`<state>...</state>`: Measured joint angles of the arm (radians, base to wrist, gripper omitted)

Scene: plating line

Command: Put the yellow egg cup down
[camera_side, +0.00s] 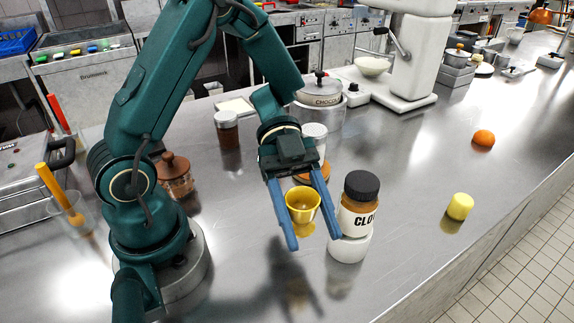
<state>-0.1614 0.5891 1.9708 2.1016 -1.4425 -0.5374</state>
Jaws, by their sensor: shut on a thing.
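The yellow egg cup (302,203) is upright between the two blue fingers of my gripper (313,238). The gripper points down and is shut on the cup, one finger on each side of it. A yellow patch like a reflection or the cup's lower part shows just beneath; I cannot tell exactly how far the cup is above the steel counter (400,180). The gripper's shadow falls on the counter below and in front.
A black-lidded jar marked "CLO" (358,212) on a white round base (348,248) is close beside the right finger. Other jars (227,132) stand behind. A small yellow object (460,206) and an orange (483,138) lie to the right. The front counter is clear.

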